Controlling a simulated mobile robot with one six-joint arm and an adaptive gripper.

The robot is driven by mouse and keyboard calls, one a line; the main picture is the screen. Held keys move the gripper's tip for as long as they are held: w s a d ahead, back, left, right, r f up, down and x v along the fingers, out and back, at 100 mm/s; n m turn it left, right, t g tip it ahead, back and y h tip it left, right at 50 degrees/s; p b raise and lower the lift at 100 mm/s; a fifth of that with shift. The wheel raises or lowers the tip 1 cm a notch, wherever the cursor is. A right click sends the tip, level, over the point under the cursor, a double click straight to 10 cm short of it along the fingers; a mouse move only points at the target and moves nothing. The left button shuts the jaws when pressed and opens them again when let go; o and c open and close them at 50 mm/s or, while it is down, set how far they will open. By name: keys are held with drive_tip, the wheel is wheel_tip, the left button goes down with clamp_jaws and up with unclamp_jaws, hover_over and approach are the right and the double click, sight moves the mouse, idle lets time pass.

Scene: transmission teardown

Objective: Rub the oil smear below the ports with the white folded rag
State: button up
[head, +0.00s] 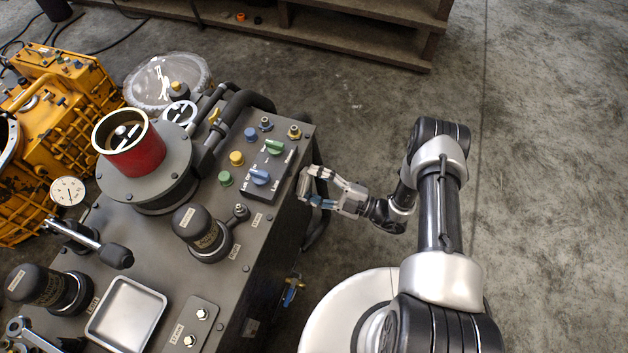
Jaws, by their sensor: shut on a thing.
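My gripper (311,190) is at the right side of the dark grey machine (262,222), beside the edge of its top panel. It is shut on a small pale thing at its fingertips, which looks like the white folded rag (304,184); the fingers cover most of it. The rag is close to the machine's side wall, but I cannot tell whether it touches. The side wall is seen steeply from above and lies mostly in shadow. The oil smear and the ports below the edge cannot be made out from here.
A control block with green and blue knobs (261,177) sits near the panel edge by my gripper. A red cylinder (135,150), black canisters (197,228) and a metal tray (126,313) stand on top. A blue-handled valve (291,291) sticks out lower. Open floor (540,180) lies right.

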drive_tip(key=shift+d, duration=0.1)
drive_tip(key=shift+r+b+v, duration=0.25)
drive_tip(key=shift+b+v, duration=0.15)
drive_tip(key=shift+v, duration=1.05)
drive_tip(key=shift+r+b+v, duration=0.2)
drive_tip(key=shift+b+v, duration=0.15)
drive_tip(key=shift+v, duration=1.1)
drive_tip(key=shift+d, duration=0.1)
drive_tip(key=v, duration=0.3)
drive_tip(key=shift+r, duration=0.25)
